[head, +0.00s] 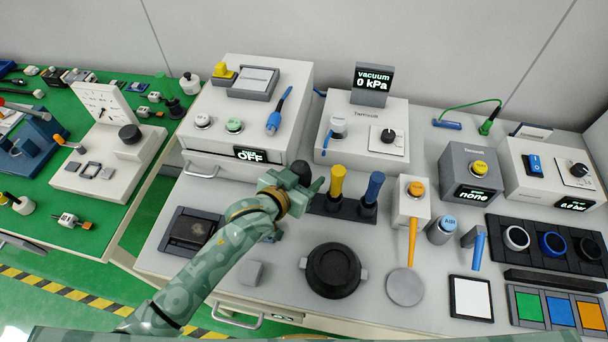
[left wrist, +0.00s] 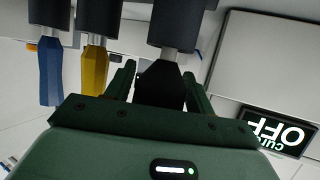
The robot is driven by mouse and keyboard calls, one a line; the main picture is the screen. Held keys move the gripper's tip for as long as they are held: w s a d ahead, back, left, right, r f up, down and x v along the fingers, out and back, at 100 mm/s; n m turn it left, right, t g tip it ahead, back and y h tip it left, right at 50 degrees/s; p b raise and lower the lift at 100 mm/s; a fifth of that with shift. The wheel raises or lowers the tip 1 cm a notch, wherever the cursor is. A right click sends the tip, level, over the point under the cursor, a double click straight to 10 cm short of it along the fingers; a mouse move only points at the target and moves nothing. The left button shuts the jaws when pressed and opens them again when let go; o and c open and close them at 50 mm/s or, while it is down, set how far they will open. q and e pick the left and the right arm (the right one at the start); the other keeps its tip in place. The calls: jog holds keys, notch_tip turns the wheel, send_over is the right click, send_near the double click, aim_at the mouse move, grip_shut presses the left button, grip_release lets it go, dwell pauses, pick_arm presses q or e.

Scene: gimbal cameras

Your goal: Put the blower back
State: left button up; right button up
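The task's blower is not marked; a black-handled tool (left wrist: 160,85) stands upside down in the left wrist view, its grey neck running into a dark socket. It lies between the fingers of my left gripper (left wrist: 160,88). In the head view, my left gripper (head: 303,183) is at the left end of a dark rack (head: 347,208) and largely hides this tool. A yellow-handled tool (head: 337,181) and a blue-handled tool (head: 373,187) stand upright in the rack beside it. Whether the fingers press on the black handle I cannot tell. My right gripper is not in view.
A white box with an OFF display (head: 250,154) stands behind the gripper, a vacuum box (head: 335,148) behind the rack. A black round pot (head: 333,270) sits in front. A green-topped bench (head: 110,225) is at left. The grey tabletop near the front is partly clear.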

pick_arm(q)
jog(key=shift+s+a+r, duration=0.15)
jog(key=shift+r, duration=0.15)
jog(key=p+v, duration=0.3)
jog(key=v, duration=0.8)
jog(key=shift+s+p, duration=0.3)
jog(key=shift+p, duration=0.05)
jog(key=shift+a, duration=0.1)
